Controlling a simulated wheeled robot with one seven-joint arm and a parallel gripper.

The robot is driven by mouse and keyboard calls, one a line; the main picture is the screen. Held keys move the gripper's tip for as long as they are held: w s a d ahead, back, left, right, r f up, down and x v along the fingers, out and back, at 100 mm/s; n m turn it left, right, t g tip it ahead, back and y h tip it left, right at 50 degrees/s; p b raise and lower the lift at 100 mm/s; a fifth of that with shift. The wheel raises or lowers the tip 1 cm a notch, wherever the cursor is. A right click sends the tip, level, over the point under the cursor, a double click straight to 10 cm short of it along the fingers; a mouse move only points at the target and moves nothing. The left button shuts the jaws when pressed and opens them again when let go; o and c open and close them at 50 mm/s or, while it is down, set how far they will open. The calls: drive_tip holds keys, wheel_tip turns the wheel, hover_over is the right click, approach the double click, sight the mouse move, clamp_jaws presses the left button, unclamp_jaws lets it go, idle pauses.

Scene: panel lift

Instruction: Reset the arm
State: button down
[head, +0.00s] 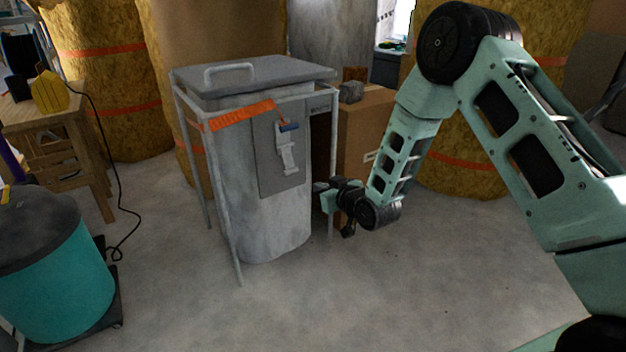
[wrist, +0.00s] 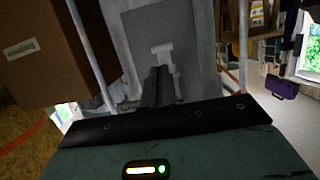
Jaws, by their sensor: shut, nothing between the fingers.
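A grey panel (head: 279,150) hangs upright on the front of a metal stand with a grey lid (head: 255,72). A white latch-like fitting with a blue top (head: 288,145) is on the panel. My gripper (head: 322,190) is to the right of the panel's lower part, at the end of my green arm. In the wrist view the dark fingers (wrist: 157,84) are together and overlap the view of the panel (wrist: 190,35) and its white fitting (wrist: 163,55). No object shows between them. The exact gap between fingers and panel is hard to tell.
A cardboard box (head: 366,130) stands right behind my gripper, with a thin stand leg (head: 333,160) close by. A teal bin (head: 60,270) and a wooden table (head: 50,125) are at left. The concrete floor in front (head: 400,290) is clear.

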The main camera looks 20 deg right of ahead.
drive_tip(key=shift+s+d+r, duration=0.1)
drive_tip(key=shift+s+d, duration=0.15)
drive_tip(key=shift+s, duration=0.45)
